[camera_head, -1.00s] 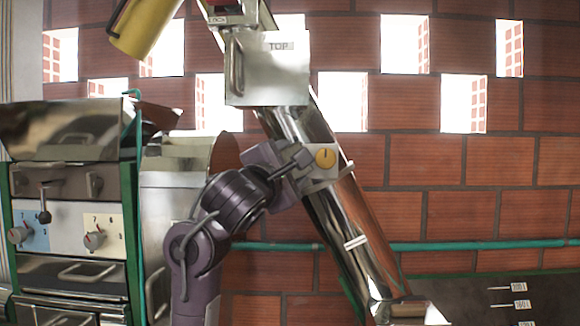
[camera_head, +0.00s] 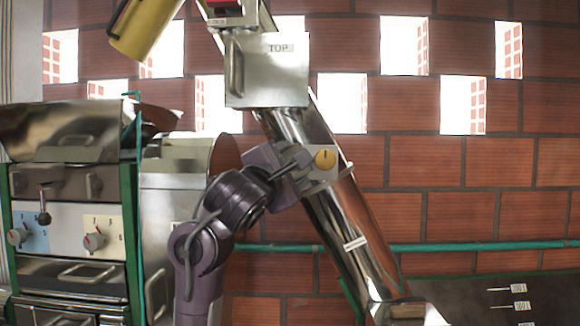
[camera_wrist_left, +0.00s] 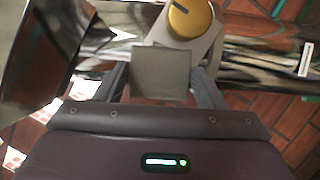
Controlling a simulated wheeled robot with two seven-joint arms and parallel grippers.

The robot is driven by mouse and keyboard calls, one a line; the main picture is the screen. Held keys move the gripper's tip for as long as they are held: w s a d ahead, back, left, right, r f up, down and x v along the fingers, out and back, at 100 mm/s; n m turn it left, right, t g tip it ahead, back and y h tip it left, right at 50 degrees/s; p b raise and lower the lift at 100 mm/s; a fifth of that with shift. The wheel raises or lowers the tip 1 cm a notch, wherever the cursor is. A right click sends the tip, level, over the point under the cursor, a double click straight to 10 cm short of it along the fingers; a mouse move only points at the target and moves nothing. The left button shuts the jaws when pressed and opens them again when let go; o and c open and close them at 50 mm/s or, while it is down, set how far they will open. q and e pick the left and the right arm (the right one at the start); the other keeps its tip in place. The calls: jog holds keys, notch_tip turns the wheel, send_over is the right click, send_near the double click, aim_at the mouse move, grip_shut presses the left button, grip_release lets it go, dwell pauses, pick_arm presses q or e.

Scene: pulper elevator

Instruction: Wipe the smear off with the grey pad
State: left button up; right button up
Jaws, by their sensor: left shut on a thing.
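The grey pad (camera_wrist_left: 160,73) is a flat grey square between the two fingers of my left gripper (camera_wrist_left: 162,85) in the left wrist view. The gripper is shut on it. In the head view my left gripper (camera_head: 292,166) is at the slanted shiny metal tube (camera_head: 352,232), just left of a pale box with a yellow knob (camera_head: 325,160). The knob also shows just beyond the pad in the left wrist view (camera_wrist_left: 190,17). I cannot make out the smear in either view. Whether the pad touches a surface is unclear. My right gripper is not in view.
A metal box marked TOP (camera_head: 268,72) sits on the tube's upper part. A yellow cylinder (camera_head: 146,28) hangs at upper left. A machine with knobs and drawers (camera_head: 70,235) stands left. A green pipe (camera_head: 480,246) runs along the brick wall. A dark board (camera_head: 480,300) is lower right.

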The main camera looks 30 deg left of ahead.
pick_arm(q)
jog(key=shift+p, duration=0.45)
dwell(4.7)
